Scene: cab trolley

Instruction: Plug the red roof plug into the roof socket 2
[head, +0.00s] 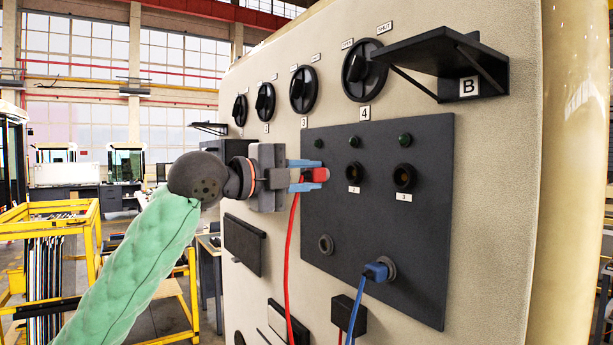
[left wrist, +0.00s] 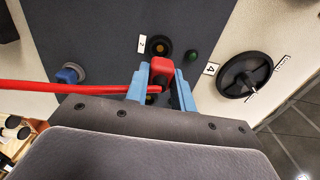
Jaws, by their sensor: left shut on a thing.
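The red roof plug (head: 321,174) is held between the blue fingers of my left gripper (head: 308,176), which is shut on it. Its red cable hangs down in the head view. Roof socket 2 (head: 354,173), a round dark socket above the label 2, is on the dark panel just right of the plug in the head view. In the left wrist view the red plug (left wrist: 162,67) shows between the fingers (left wrist: 160,82), right below socket 2 (left wrist: 159,46) in the picture. The plug appears apart from socket 2. My right gripper is not in view.
Socket 3 (head: 403,177) is right of socket 2. A blue plug (head: 378,271) with a blue cable sits in a lower socket, beside an empty grey socket (head: 326,244). Rotary knobs (head: 365,70) and a black shelf marked B (head: 440,52) are above the panel (head: 385,230).

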